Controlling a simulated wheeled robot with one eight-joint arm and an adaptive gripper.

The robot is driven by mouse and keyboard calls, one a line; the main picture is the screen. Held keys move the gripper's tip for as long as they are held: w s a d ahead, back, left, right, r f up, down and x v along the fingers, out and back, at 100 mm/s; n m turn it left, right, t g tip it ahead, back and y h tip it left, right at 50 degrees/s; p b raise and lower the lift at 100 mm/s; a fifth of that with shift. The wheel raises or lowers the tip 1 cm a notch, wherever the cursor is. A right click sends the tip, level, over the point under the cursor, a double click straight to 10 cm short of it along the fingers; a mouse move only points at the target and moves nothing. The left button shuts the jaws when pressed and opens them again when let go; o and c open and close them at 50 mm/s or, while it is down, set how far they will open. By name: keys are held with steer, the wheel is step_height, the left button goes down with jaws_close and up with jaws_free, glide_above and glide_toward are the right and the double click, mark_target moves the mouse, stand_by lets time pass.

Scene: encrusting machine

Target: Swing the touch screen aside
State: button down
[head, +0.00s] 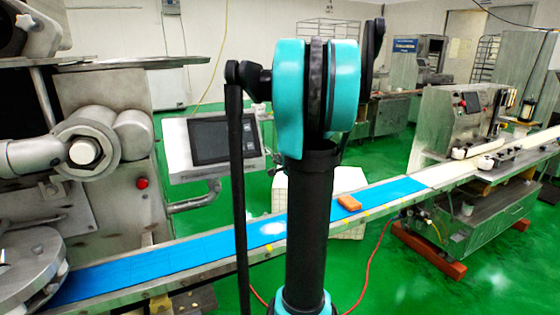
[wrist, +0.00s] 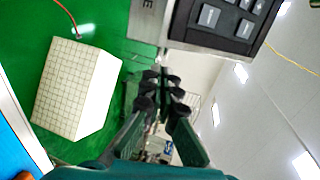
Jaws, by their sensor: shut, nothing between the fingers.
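The touch screen (head: 222,138) is a dark display in a metal box, left of centre in the head view, on a bent metal pipe arm beside the machine. Its face is turned toward the head camera. In the wrist view, a metal-edged dark panel with grey buttons (wrist: 232,18), apparently the touch screen, fills the top right. My gripper (wrist: 163,88) points into the picture there, with its fingers shut and empty. A gap shows between it and the panel in the picture; the depth is unclear. In the head view my gripper cannot be made out behind my arm.
A blue conveyor belt (head: 150,263) runs across below the screen, with an orange block (head: 349,202) on it. The large metal machine (head: 100,200) stands close at left. A white gridded box (wrist: 72,88) stands on the green floor beyond the belt. Another machine (head: 462,110) is at right.

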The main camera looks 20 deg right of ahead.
mark_target(268, 154)
steer(key=x, duration=0.7)
steer(key=shift+w+f, duration=0.15)
steer(key=shift+w, duration=0.1)
steer(key=shift+w, duration=0.1)
steer(key=shift+w+d+n+y, duration=0.3)
steer(key=shift+w+y, duration=0.1)
steer(key=shift+w, duration=0.1)
steer(key=w+a+n+g+y, duration=0.3)
steer(key=w+n+y, duration=0.2)
steer(key=w, duration=0.7)
steer(key=w+a+n+g+y, duration=0.3)
steer(key=w+n+y, duration=0.3)
steer(key=w, duration=0.5)
steer(key=shift+w+g+y, duration=0.35)
steer(key=shift+g+y, duration=0.15)
steer(key=shift+g, duration=0.1)
steer(key=shift+a, duration=0.1)
